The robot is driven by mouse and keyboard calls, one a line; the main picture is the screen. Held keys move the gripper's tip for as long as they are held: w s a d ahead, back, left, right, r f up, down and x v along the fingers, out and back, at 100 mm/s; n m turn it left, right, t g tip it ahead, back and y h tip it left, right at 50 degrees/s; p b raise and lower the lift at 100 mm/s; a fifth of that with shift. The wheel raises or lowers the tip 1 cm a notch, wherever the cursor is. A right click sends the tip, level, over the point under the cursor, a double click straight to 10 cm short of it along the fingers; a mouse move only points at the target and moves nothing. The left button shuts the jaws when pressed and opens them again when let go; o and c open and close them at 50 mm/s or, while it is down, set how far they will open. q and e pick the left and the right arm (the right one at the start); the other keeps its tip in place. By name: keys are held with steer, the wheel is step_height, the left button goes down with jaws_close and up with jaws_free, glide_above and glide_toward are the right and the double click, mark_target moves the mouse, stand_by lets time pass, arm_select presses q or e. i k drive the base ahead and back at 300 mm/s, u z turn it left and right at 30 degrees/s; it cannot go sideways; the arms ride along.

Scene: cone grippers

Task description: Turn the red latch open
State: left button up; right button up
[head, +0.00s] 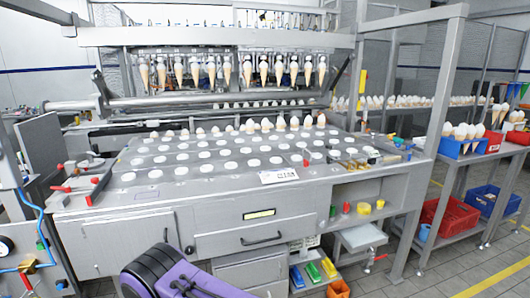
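Several small red handles show on the grey machine, and I cannot tell which is the red latch. Two red-tipped levers, a lower one (61,189) and an upper one (60,167), sit at the left end of the machine's top. A red upright handle (306,158) stands on the right part of the top. Another small red handle (381,257) is low at the right, below the shelf. Whether any of these is turned open or shut is too small to tell. Neither of my grippers is in view.
The machine top (150,198) holds rows of white cones in holes, with a row of cone grippers (230,70) above. A drawer (255,238) is in its front. A side table at right carries a blue cone tray (463,149); red (449,218) and blue crates sit below.

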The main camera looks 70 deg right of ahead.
mark_target(306, 164)
steer(key=i, duration=1.15)
steer(key=z, duration=2.7)
